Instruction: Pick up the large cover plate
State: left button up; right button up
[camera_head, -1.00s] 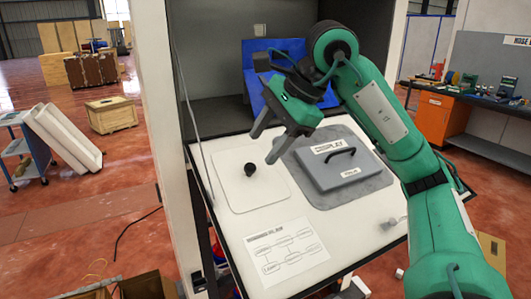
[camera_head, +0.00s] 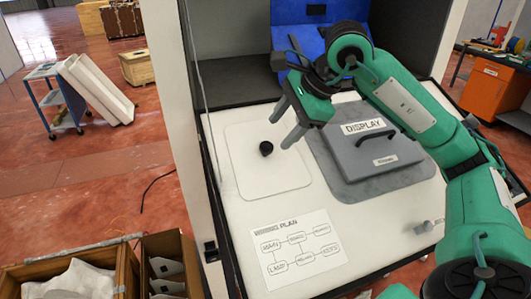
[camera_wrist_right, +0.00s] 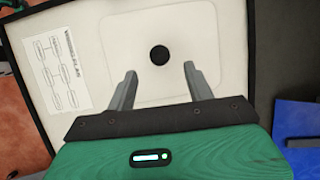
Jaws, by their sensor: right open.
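A flat white plate with rounded corners (camera_head: 272,182) lies on the white worktop and looks like the large cover plate. A black round knob (camera_head: 266,148) stands up from its upper middle. My right gripper (camera_head: 280,132) is open and empty, its two grey fingers pointing down beside the knob, up and right of it in the head view. In the right wrist view, the plate (camera_wrist_right: 117,38) is ahead of the open fingers (camera_wrist_right: 160,68), and the knob (camera_wrist_right: 159,55) appears centred between them with clear gaps. My left gripper is not in view.
A grey panel labelled DISPLAY (camera_head: 375,150) with a black handle lies right of the plate on a grey mat (camera_head: 345,190). A printed wiring plan (camera_head: 297,250) lies in front. A blue stand (camera_head: 310,38) is at the back. The cabinet's side post (camera_head: 180,110) borders the left.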

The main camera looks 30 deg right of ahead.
aim_at(267, 146)
jog(key=shift+a+f, duration=0.1)
jog(key=shift+f, duration=0.05)
jog(key=shift+w+a+f+p, duration=0.15)
jog(key=shift+w+p, duration=0.05)
jog(key=shift+p, duration=0.1)
jog(key=p+x, duration=0.1)
jog(key=x, duration=0.3)
jog(key=shift+a+p, duration=0.1)
jog(key=shift+p, duration=0.3)
jog(key=shift+w+f, duration=0.1)
jog(key=shift+f, duration=0.15)
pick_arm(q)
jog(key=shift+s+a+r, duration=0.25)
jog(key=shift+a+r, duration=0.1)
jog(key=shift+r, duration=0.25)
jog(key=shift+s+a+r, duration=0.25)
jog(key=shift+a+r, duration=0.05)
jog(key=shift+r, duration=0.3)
pick_arm(e)
jog(key=shift+c, duration=0.2)
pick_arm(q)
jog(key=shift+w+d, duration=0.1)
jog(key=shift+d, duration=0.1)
pick_arm(e)
jog(key=c, duration=1.1)
